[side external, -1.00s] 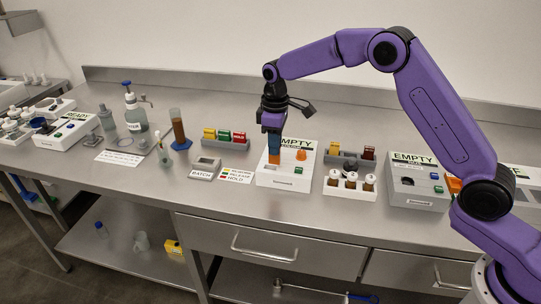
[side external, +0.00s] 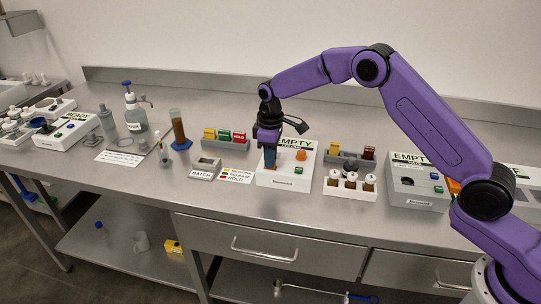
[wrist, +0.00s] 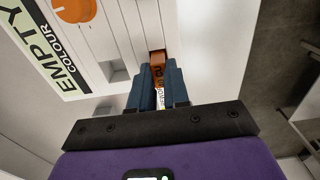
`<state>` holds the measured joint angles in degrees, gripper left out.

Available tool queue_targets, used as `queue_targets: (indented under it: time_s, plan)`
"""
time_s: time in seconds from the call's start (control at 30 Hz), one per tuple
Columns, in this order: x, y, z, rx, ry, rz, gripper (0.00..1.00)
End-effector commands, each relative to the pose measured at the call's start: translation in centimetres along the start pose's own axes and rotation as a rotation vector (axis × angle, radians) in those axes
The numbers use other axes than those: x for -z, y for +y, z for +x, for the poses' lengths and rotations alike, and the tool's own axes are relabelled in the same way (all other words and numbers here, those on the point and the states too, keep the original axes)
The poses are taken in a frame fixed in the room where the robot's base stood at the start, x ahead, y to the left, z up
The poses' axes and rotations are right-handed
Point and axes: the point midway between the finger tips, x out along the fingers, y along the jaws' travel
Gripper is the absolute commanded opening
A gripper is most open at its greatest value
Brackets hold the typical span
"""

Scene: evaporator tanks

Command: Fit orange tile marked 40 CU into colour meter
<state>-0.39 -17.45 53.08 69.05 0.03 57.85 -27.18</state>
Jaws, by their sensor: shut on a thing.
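The colour meter (side external: 288,181) is a white box labelled EMPTY COLOUR, with an orange knob (side external: 302,155) and a green button (side external: 299,170). My gripper (side external: 270,160) is low over its left part, pointing down. In the wrist view its blue fingers (wrist: 158,88) are shut on the orange tile (wrist: 157,72), which bears dark lettering I cannot read in full. The tile's far end is at a narrow slot in the meter's white face. The fingers hide much of the tile, and I cannot tell how deep it sits.
A grey rack (side external: 224,142) with yellow, green and red tiles stands behind left of the meter. A white rack of vials (side external: 350,186) is close on the right. A second meter (side external: 418,182) stands further right. A small BATCH holder (side external: 205,168) is on the left.

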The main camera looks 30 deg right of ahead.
Motion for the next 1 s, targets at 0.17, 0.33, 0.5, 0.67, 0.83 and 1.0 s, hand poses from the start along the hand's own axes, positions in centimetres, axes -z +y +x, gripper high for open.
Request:
queue_targets:
  time_s: [0.17,0.33,0.5,0.67,0.83,1.0]
  plan:
    - [0.0,0.0,0.0,0.0,0.0,0.0,0.41]
    - [0.0,0.0,0.0,0.0,0.0,0.0,0.41]
    - [0.0,0.0,-0.8,-0.001,0.002,0.0,0.41]
    - [0.1,0.0,-3.2,-0.002,0.004,0.0,0.41]
    - [0.1,0.1,-6.7,-0.003,0.005,0.0,0.41]
    - [0.1,0.0,-9.8,-0.002,0.004,-0.001,0.41]
